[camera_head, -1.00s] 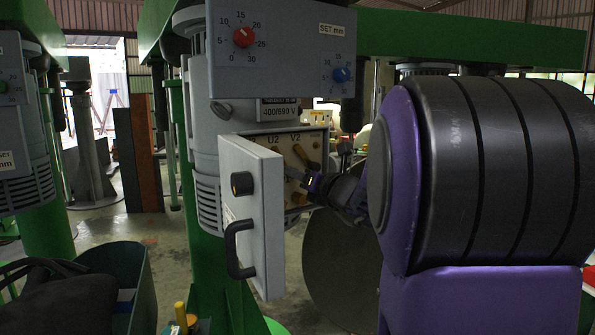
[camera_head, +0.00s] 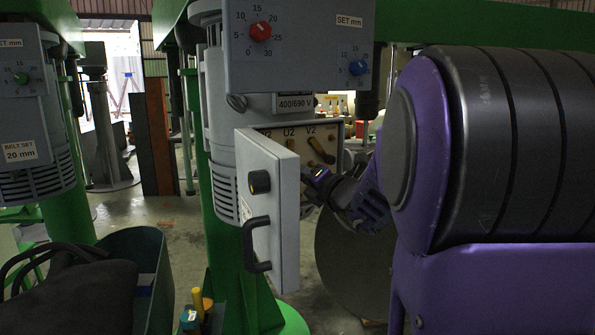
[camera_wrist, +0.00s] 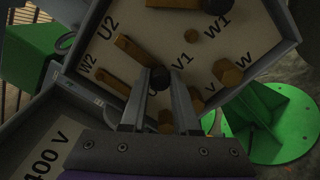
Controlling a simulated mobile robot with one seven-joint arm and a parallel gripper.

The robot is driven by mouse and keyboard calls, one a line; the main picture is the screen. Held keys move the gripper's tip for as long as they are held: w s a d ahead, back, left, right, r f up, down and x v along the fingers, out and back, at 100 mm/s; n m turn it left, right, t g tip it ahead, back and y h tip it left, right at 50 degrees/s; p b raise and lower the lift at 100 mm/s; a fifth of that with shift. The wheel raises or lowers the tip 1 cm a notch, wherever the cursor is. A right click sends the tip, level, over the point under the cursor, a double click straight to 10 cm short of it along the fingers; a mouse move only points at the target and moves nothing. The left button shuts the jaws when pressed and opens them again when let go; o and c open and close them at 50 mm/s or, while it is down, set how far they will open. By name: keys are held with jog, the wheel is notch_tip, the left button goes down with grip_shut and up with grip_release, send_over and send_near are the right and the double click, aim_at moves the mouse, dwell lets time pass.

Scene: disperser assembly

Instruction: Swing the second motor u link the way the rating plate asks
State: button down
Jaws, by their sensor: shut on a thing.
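The terminal board (camera_head: 291,150) of the middle motor shows behind its open grey door (camera_head: 266,205), with labels U2 and V2 in the head view. In the wrist view (camera_wrist: 215,45) it carries brass links and studs. The U link (camera_wrist: 133,50) runs from beside the U2 label to a black knob (camera_wrist: 160,78) between my fingers. My gripper (camera_wrist: 158,90) is shut on the link at this knob; the fingers hide part of the U label below it. My gripper also shows in the head view (camera_head: 312,180). The rating plate (camera_head: 295,103) above reads 400/690 V.
A W2 link (camera_wrist: 103,82) lies close left of my fingers and a V2 link (camera_head: 321,151) is near in the head view. A control box (camera_head: 298,45) overhangs the board. Another motor (camera_head: 35,160) and a green bin (camera_head: 150,265) stand left.

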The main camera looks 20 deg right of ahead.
jog(key=shift+a, duration=0.1)
jog(key=c, duration=0.6)
grip_release()
jog(key=shift+c, duration=0.2)
jog(key=shift+s, duration=0.1)
